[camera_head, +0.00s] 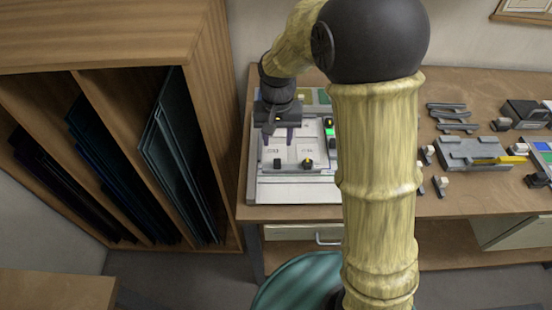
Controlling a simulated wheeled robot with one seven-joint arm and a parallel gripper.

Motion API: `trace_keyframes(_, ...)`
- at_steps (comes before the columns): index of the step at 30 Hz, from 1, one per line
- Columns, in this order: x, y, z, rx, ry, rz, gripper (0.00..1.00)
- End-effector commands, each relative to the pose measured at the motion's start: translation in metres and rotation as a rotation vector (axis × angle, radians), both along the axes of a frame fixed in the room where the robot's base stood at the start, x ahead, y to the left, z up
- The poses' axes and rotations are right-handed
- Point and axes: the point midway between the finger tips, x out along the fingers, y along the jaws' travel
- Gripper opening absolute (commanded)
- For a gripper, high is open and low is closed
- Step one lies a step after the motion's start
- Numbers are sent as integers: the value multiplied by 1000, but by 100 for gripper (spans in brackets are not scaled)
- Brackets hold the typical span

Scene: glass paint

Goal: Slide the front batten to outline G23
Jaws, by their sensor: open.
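A pale flat fixture (262,188) lies on the left part of the workbench, with a light panel bearing small marks too small to read. A light strip (295,178) runs along its front edge and may be the front batten; I cannot be sure. Two small dark knobs stand just behind it, the left one (277,163) plain and the right one (307,164) with a yellow part. My gripper (279,138) points down above the panel, behind the knobs, open with nothing visible between its fingers. Outline G23 cannot be made out. My arm hides the fixture's right side.
A wooden rack (100,55) with upright glass sheets (182,150) stands close on the left. On the bench (400,198), right of my arm, are grey bars (452,112), a grey block fixture (470,153) with a yellow piece, and dark devices. A green light (328,128) shows by the panel.

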Motion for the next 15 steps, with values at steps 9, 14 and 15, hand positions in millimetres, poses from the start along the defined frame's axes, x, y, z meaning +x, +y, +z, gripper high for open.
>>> trace_keyframes(9, 0, -3, -57, -2, 5, -5, 42)
trace_keyframes(14, 0, -4, -83, -1, 3, -7, 42)
trace_keyframes(15, 0, -4, -88, -1, 4, -7, 42)
